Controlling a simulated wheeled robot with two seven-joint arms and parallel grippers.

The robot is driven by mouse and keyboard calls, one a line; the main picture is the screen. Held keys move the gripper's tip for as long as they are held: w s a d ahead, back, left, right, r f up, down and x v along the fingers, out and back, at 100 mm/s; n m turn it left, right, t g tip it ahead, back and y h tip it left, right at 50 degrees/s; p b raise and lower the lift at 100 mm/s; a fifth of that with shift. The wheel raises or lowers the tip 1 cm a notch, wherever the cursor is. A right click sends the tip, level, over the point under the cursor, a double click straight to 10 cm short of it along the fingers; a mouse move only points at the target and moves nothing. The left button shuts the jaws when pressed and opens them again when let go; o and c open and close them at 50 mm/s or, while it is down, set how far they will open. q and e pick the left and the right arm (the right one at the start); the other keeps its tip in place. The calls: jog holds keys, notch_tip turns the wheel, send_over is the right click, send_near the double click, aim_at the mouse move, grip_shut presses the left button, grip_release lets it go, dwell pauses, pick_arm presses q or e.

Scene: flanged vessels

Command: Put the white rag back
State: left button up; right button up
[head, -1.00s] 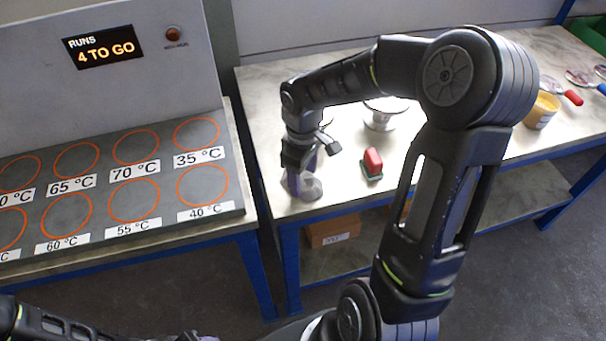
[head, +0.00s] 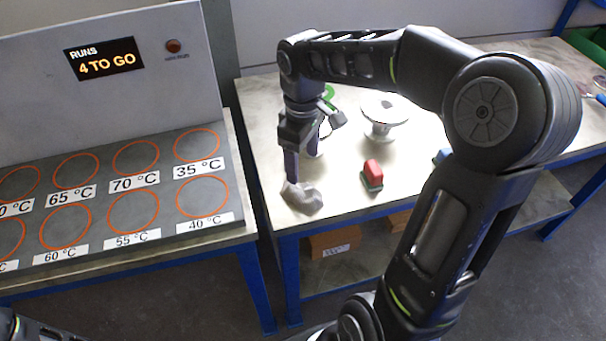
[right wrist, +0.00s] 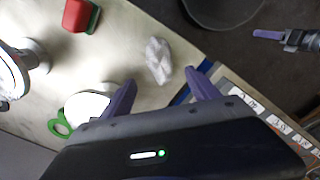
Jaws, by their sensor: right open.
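The white rag (head: 302,197) lies crumpled on the near left corner of the marble-topped bench. It also shows in the right wrist view (right wrist: 158,60), just beyond the fingertips. My right gripper (head: 297,170) is open, pointing down over that corner close to the rag. In the right wrist view its purple fingers (right wrist: 161,80) are spread with nothing held between them. Whether a finger touches the rag I cannot tell. My left gripper shows side-on at the upper right of the right wrist view (right wrist: 268,35), away from the rag; its opening is unclear.
A red block with a green base (head: 372,175) stands right of the rag. A flanged metal vessel (head: 384,113) stands behind it. A green ring (head: 328,92) is partly hidden behind my gripper. The panel with orange circles (head: 140,190) is to the left, across a gap.

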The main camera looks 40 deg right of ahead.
notch_tip(320, 180, up, 2)
jog(key=shift+r, duration=0.2)
dwell(0.6)
